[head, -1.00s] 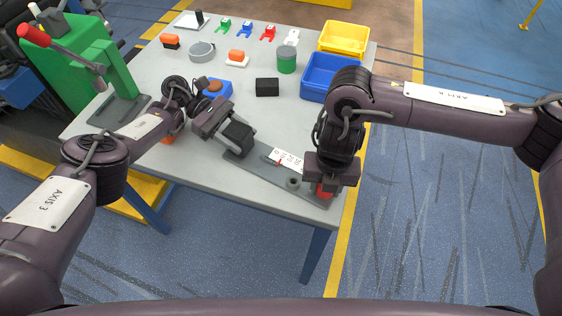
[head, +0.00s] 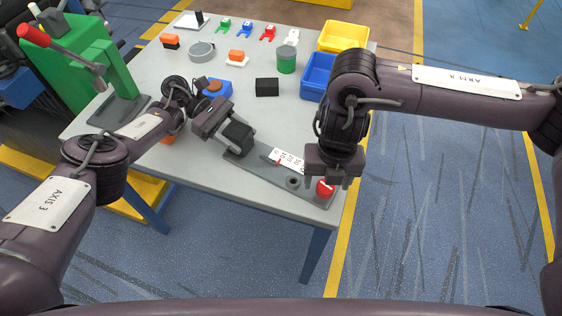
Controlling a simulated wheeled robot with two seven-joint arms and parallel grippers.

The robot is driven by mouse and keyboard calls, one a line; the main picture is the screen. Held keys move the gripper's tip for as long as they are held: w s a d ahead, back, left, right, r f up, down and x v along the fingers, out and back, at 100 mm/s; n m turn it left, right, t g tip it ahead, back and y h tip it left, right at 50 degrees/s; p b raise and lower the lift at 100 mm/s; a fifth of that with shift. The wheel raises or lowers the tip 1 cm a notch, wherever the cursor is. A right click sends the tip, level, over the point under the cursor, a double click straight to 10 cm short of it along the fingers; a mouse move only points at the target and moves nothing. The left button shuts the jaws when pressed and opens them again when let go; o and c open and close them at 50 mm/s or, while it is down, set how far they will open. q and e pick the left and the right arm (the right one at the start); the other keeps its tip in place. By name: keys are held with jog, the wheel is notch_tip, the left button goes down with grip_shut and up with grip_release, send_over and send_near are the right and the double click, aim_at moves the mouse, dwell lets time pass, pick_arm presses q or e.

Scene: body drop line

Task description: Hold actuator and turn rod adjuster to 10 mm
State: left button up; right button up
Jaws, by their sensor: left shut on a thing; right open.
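The actuator is a black block (head: 238,135) at the left end of a grey base plate (head: 309,191) on the table. My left gripper (head: 228,127) is shut on this block from the upper left. A white scale (head: 288,159) with dark marks and a small red pointer (head: 278,162) sits along the plate; the reading is too small to make out. The red rod adjuster knob (head: 325,188) is at the plate's right end, with a white mark on it. My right gripper (head: 334,180) is open just above and beside the knob, apparently not gripping it.
A black box (head: 267,87), a green can (head: 287,60), a blue bin (head: 318,72) and a yellow bin (head: 343,37) stand farther back. A green lever press (head: 85,65) is at the left. The table (head: 215,175) is clear in front of the plate.

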pick_arm(q)
jog(key=shift+s+a+f, duration=0.1)
jog(key=shift+f, duration=0.15)
pick_arm(e)
jog(key=shift+r, duration=1.85)
pick_arm(q)
jog(key=o, duration=1.1)
jog(key=shift+c, duration=0.2)
jog(key=o, duration=0.4)
jog(key=shift+w, duration=0.2)
pick_arm(e)
jog(key=shift+w, duration=0.15)
pick_arm(q)
jog(key=shift+r, duration=0.1)
jog(key=shift+w+a+r, duration=0.1)
jog(key=shift+a+r, duration=0.05)
jog(key=shift+v, duration=3.5)
